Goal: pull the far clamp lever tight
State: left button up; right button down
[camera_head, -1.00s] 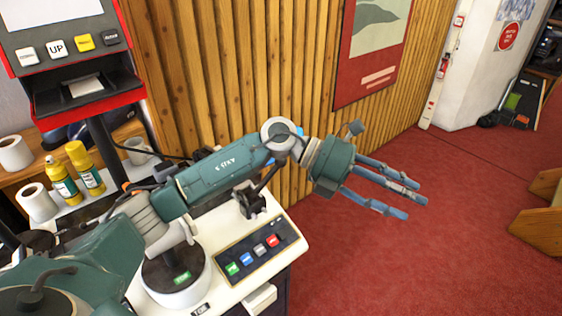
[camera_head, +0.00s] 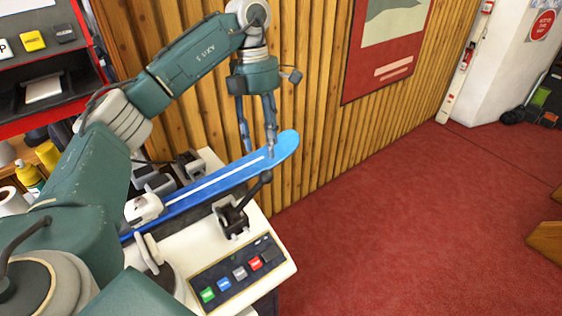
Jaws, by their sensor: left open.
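A blue ski (camera_head: 213,184) with a white stripe lies across the white bench, its rounded tip past the bench's far end. A black clamp (camera_head: 231,219) stands beside the ski on the near side. Its lever (camera_head: 256,190), with a round dark knob, slants up to the right, close to the ski's edge. My left gripper (camera_head: 259,150) is open and empty. Its fingers point down above or just behind the ski near its tip, apart from the lever; the exact depth is hard to tell. My right gripper is out of view.
A control panel with coloured buttons (camera_head: 237,274) is on the bench's near end. Grey clamp parts (camera_head: 187,163) stand behind the ski. A slatted wood wall (camera_head: 320,110) rises close behind my left gripper. Red carpet (camera_head: 400,220) is clear at right.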

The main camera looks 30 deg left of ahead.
aim_at(265, 171)
pick_arm(q)
jog(key=s+f, duration=0.2)
jog(key=f, duration=0.1)
jog(key=shift+d+b, duration=0.2)
jog(key=shift+b, duration=0.2)
jog(key=x, duration=0.3)
jog(key=shift+w+f, duration=0.2)
jog(key=x, duration=0.3)
jog(key=shift+f, duration=0.25)
jog(key=shift+w, duration=0.15)
jog(key=shift+c, duration=0.8)
jog(key=c, duration=0.9)
grip_shut()
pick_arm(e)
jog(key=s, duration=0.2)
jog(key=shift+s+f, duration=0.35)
